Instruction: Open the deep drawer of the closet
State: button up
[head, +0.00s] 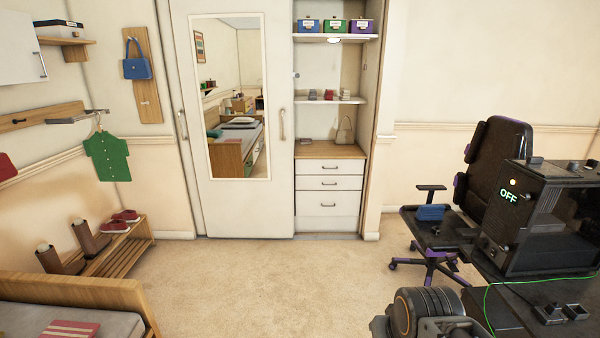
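The closet (182,60) stands against the far wall, with a white sliding door and mirror covering its left part. In its open right part is a white drawer unit with a wooden top (325,149). Two shallow drawers sit above the taller deep drawer (315,211) at the bottom. All the drawers look shut. The deep drawer has a small dark handle (328,205) near its upper edge. Part of my arm shows at the bottom edge, right of centre, far from the closet. My gripper's fingers cannot be seen.
Open carpet (280,270) lies in front of the closet. A bed (90,290) is at the lower left, beside a shoe rack (130,243). An office chair (490,170) and a dark desk with a black machine (540,215) stand on the right.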

aim_at(309, 202)
jog(key=u, duration=0.6)
jog(key=i, duration=2.35)
jog(key=z, duration=0.3)
jog(key=i, duration=2.3)
jog(key=z, duration=0.85)
jog(key=i, duration=0.45)
jog(key=z, duration=0.25)
